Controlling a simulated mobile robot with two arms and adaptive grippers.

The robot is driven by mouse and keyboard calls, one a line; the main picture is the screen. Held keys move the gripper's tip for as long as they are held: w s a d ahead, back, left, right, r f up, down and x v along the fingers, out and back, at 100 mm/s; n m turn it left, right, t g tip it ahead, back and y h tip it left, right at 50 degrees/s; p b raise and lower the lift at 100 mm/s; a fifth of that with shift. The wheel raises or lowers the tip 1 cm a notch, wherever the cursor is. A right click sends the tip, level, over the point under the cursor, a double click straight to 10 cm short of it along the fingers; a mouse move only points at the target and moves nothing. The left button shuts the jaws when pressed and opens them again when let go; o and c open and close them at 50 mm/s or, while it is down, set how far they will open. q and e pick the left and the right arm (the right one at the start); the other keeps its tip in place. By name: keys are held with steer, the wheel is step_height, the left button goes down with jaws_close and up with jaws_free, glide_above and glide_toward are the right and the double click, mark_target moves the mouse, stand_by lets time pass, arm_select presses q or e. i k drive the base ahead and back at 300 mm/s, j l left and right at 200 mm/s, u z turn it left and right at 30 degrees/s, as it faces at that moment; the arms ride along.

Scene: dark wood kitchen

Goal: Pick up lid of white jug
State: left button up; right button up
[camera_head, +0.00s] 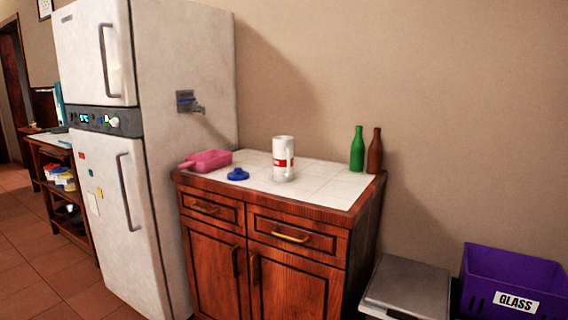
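A white jug (283,152) with a red label stands upright on the white tiled top of a wooden cabinet. A small blue lid (238,174) lies on the same top, to the left of the jug and apart from it. Whether the blue lid belongs to the white jug cannot be told from this view. Neither of my grippers shows in the head view.
A pink pan-like container (208,160) lies behind and left of the lid. A green bottle (357,148) and a brown bottle (375,151) stand at the back right. A white fridge (180,90) borders the cabinet (270,240) on the left. A purple bin (490,265) marked GLASS stands right.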

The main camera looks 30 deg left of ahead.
mark_target(238, 175)
steer(key=u, duration=1.35)
